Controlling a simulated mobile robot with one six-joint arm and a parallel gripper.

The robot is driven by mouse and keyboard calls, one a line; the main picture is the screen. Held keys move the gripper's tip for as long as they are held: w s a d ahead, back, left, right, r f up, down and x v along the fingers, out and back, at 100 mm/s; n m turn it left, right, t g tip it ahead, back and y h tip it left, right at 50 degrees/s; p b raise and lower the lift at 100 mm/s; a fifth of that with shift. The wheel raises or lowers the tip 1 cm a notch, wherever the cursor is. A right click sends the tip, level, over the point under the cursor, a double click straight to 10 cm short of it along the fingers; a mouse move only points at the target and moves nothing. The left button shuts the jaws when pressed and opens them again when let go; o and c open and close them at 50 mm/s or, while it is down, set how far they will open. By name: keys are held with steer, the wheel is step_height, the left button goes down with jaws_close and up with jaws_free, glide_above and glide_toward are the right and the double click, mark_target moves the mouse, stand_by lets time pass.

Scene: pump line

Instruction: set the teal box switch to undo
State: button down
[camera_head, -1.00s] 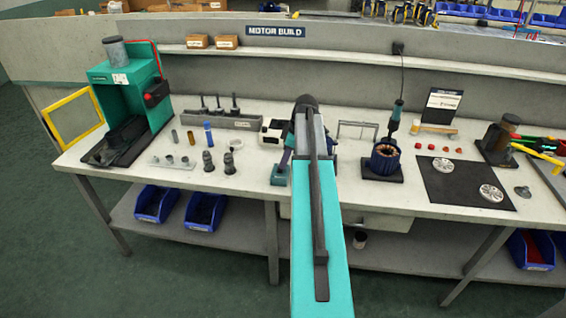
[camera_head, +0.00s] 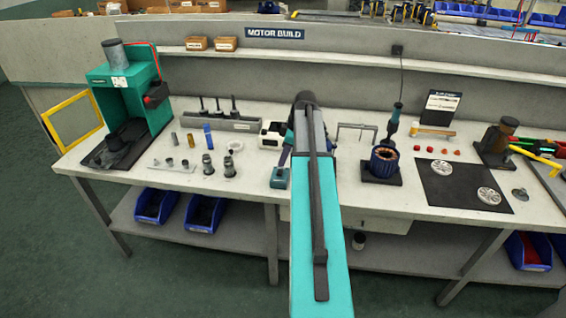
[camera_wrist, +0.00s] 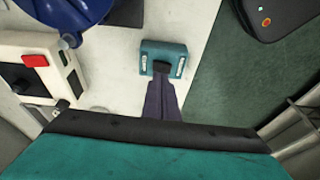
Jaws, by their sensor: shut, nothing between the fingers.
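The teal box switch (camera_head: 279,183) sits on the bench near its front edge, left of my arm. In the wrist view the teal box (camera_wrist: 148,52) shows from above, with small white labels at both ends and a dark part in the middle. My gripper (camera_wrist: 162,72) is shut and empty, its dark fingers reaching the middle of the box from the near side. Whether the tips touch the switch cannot be told. The fingertips hide part of the box, so the lever's position and label words cannot be read. In the head view my gripper (camera_head: 284,162) is at the box.
A white device with a red button (camera_wrist: 35,60) stands left of the box. A dark blue round thing (camera_wrist: 60,10) is behind it. The copper-wound stator (camera_head: 384,160) stands right of my arm. The green floor lies beyond the bench edge.

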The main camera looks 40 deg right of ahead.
steer(key=shift+d+r+b, duration=0.15)
steer(key=shift+d+r, duration=0.05)
steer(key=shift+r, duration=0.3)
steer(key=shift+d+r+b, duration=0.15)
steer(key=shift+d+r, duration=0.05)
steer(key=shift+r, duration=0.3)
steer(key=d+b+v, duration=0.1)
steer(key=b+v, duration=0.1)
steer(key=v, duration=0.7)
steer(key=shift+w, duration=0.35)
steer(key=shift+a, duration=0.1)
